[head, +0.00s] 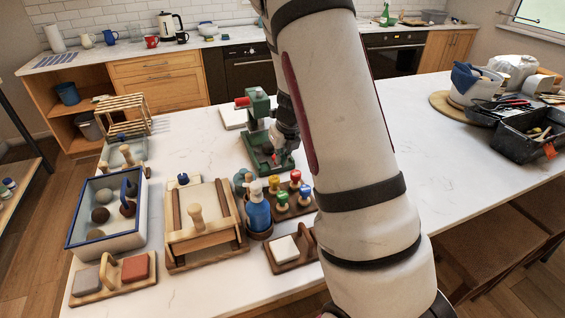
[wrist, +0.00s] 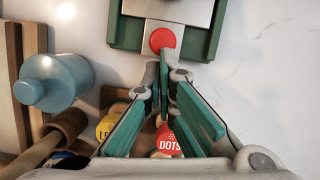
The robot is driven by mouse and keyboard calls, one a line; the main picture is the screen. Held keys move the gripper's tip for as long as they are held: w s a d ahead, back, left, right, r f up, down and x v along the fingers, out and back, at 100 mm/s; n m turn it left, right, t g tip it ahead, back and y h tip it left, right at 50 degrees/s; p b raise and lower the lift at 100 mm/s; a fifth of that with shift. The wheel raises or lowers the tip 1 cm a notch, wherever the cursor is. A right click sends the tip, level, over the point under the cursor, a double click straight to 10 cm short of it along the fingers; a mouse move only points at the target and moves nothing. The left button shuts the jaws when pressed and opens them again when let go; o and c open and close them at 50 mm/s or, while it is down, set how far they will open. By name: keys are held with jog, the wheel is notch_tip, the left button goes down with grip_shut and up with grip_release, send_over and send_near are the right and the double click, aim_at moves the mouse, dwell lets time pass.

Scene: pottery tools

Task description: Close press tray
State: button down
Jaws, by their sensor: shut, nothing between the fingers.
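The green press (head: 258,108) with a red handle end stands on the white counter, partly hidden by my arm. In the wrist view, the press's green base (wrist: 125,32) shows at the top. A grey metal tray (wrist: 182,12) lies within it, with a round red knob (wrist: 162,39) on its front. My gripper (wrist: 163,58) is shut and empty. Its fingertips appear just in front of the red knob; I cannot tell if they touch it. In the head view my gripper (head: 284,158) is low at the press and partly hidden. How far out the tray sits is unclear.
Stamps with coloured knobs (head: 295,176) stand in a wooden holder close before the press. A blue bottle (head: 257,212) and a wooden slab board (head: 205,215) are to the left. A blue-rimmed bin (head: 85,240) is farther left.

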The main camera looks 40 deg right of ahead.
aim_at(270, 149)
jog(key=w+b, duration=0.1)
jog(key=w, duration=0.1)
jog(key=w+d+b, duration=0.1)
jog(key=w, duration=0.2)
jog(key=w+d+b, duration=0.1)
jog(key=w, duration=0.1)
jog(key=shift+w+f, duration=0.1)
jog(key=shift+w, duration=0.3)
jog(key=shift+s, duration=0.1)
